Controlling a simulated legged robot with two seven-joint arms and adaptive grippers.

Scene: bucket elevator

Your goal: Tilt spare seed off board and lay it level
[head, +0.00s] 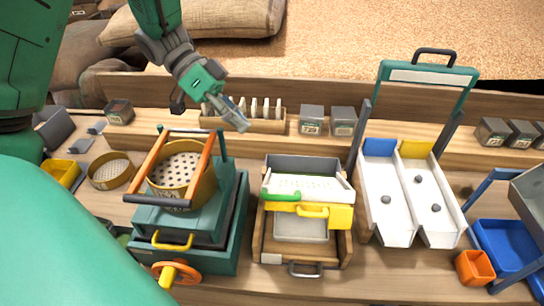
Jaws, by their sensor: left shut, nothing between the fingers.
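The white board (316,194) sits in the wooden frame box at the middle of the bench, with a green handle at its front left. Small pale specks, which look like seeds (305,183), lie on or in its surface; I cannot tell spare ones from seated ones. The board looks roughly level. A yellow slide with a handle (338,217) is under its front edge, above a grey tray (300,228). My left gripper (238,118) is shut and empty, behind and left of the board, in front of the small rack. My right gripper is not in view.
A teal machine with a round sieve (181,170) and orange bars stands left of the board. A two-lane white chute (410,196) stands right. A rack of pale tags (262,122) and small grey boxes (312,120) line the back ledge. An orange cup (475,267) is at front right.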

